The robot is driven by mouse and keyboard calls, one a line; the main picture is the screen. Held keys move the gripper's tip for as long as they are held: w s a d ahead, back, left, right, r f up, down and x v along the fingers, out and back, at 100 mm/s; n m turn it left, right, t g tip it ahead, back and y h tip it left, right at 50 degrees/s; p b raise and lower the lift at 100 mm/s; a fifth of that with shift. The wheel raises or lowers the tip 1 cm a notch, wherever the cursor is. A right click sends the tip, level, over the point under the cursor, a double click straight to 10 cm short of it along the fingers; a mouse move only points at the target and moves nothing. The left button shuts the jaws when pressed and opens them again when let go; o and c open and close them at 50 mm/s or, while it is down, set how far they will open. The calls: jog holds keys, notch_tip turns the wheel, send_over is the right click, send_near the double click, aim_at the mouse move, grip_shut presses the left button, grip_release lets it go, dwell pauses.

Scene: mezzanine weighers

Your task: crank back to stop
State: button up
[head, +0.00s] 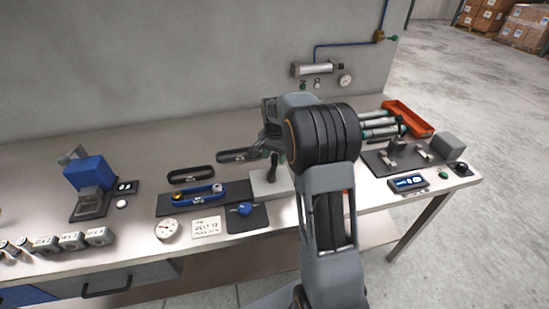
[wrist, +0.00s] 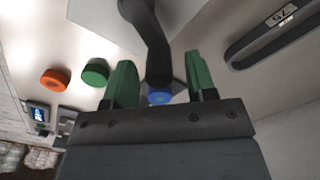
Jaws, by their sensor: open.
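A grey block (head: 262,188) stands on the bench in the head view, with a short dark upright handle (head: 272,170) that looks like the crank's. My gripper (head: 273,140) is just above it, its fingers mostly hidden by my own arm. In the wrist view the open green fingers of my gripper (wrist: 160,82) stand either side of a dark curved bar (wrist: 152,40), probably the crank arm. The bar lies between the fingers with gaps showing; contact cannot be told. A blue round part (wrist: 160,98) shows beyond the bar's end.
A blue slotted fixture (head: 196,194), a dial gauge (head: 167,229) and a blue knob (head: 244,209) lie left of the block. Dark slotted frames (head: 191,174) sit behind. An orange tray (head: 409,119) and tubes are right. Orange (wrist: 54,79) and green discs (wrist: 95,71) show at wrist.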

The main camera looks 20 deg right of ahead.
jog(key=shift+f, duration=0.65)
jog(key=c, duration=0.9)
